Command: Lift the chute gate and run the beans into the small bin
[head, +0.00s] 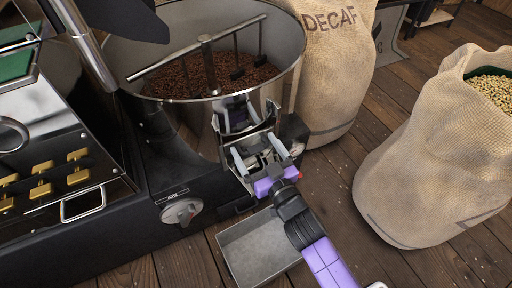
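Dark roasted beans (215,76) lie in the round metal cooling pan (283,78). At the pan's front wall is the chute gate (237,115), a small dark and grey piece above the chute. My gripper (256,149) is at the chute, just below and in front of the gate. Its two pale fingers are spread apart, and I see nothing clearly held between them. Whether a finger touches the chute cannot be told. The small bin (236,243), a grey metal tray, sits on the floor below; my arm covers its right side. Its visible inside looks empty.
A DECAF sack (335,65) stands behind the pan's right side. An open sack of pale beans (440,150) stands at right. The roaster's black base has an air knob (181,211) left of my gripper. Wooden floor (345,170) is clear between the sacks.

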